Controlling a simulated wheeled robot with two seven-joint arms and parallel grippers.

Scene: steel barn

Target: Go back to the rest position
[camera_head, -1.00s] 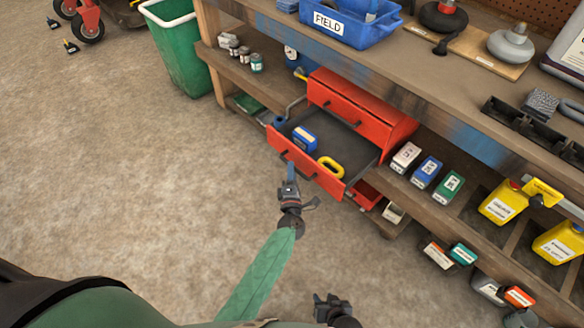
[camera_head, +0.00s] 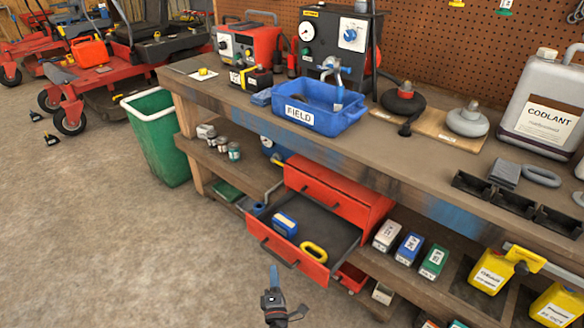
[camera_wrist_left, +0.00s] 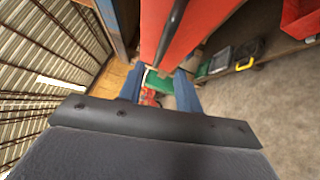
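My left gripper (camera_head: 274,282) is low in the head view, in front of the open drawer (camera_head: 285,262) of the red tool chest (camera_head: 345,205) and apart from it. In the left wrist view its two blue fingers (camera_wrist_left: 160,88) stand apart with nothing held between them. A red surface with a dark bar (camera_wrist_left: 185,30) shows beyond the fingers there. My right gripper is not in view.
The workbench (camera_head: 385,165) carries a blue FIELD bin (camera_head: 313,120) and a coolant jug (camera_head: 545,105). Small boxes (camera_head: 410,248) and yellow jugs (camera_head: 492,272) sit on its lower shelf. A green bin (camera_head: 160,145) stands left.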

